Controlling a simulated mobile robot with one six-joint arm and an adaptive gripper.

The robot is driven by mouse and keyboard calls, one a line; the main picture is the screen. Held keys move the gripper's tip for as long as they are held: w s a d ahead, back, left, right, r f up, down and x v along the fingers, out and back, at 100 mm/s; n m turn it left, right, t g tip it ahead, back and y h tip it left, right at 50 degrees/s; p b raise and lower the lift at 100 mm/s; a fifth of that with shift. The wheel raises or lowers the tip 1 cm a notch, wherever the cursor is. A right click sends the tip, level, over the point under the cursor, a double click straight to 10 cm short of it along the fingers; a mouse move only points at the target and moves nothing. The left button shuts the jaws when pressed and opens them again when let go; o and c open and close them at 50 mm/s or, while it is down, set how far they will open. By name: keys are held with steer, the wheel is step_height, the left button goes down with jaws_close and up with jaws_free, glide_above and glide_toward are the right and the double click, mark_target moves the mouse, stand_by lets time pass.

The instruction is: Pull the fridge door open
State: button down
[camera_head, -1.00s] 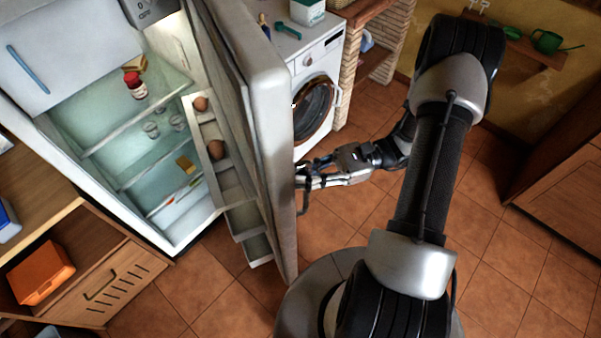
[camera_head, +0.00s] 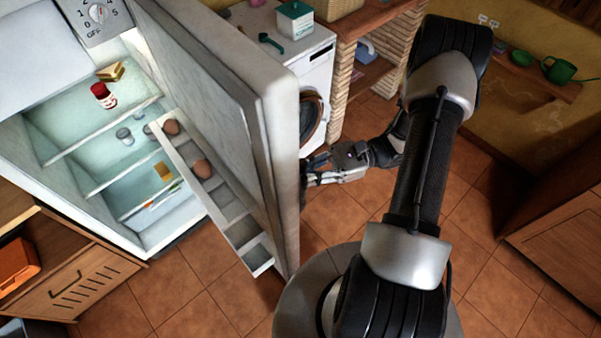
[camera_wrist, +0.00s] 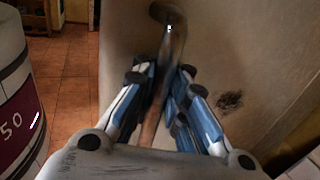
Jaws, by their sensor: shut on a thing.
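The fridge door (camera_head: 222,92) stands wide open in the head view, with its inner shelves facing left and its edge toward me. The lit fridge interior (camera_head: 85,110) shows to its left. My gripper (camera_head: 312,170) is at the outer side of the door, where the handle is hidden in the head view. In the wrist view the door's outer face (camera_wrist: 245,60) fills the right part, and the bar handle (camera_wrist: 172,50) runs between the fingers. My gripper (camera_wrist: 165,90) is shut on the handle.
A washing machine (camera_head: 312,65) stands behind the door, beside a brick shelf (camera_head: 350,70). A wooden cabinet (camera_head: 85,285) with an orange box (camera_head: 17,262) is at the lower left. Tiled floor (camera_head: 340,212) is free right of the door.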

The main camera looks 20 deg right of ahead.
steer(key=shift+d+f, duration=0.1)
steer(key=shift+d, duration=0.25)
steer(key=c, duration=1.9)
jaws_free()
steer(key=shift+s, duration=0.15)
steer(key=o, duration=0.3)
steer(key=shift+d, duration=0.1)
steer(key=d, duration=1.2)
steer(key=shift+s, duration=0.4)
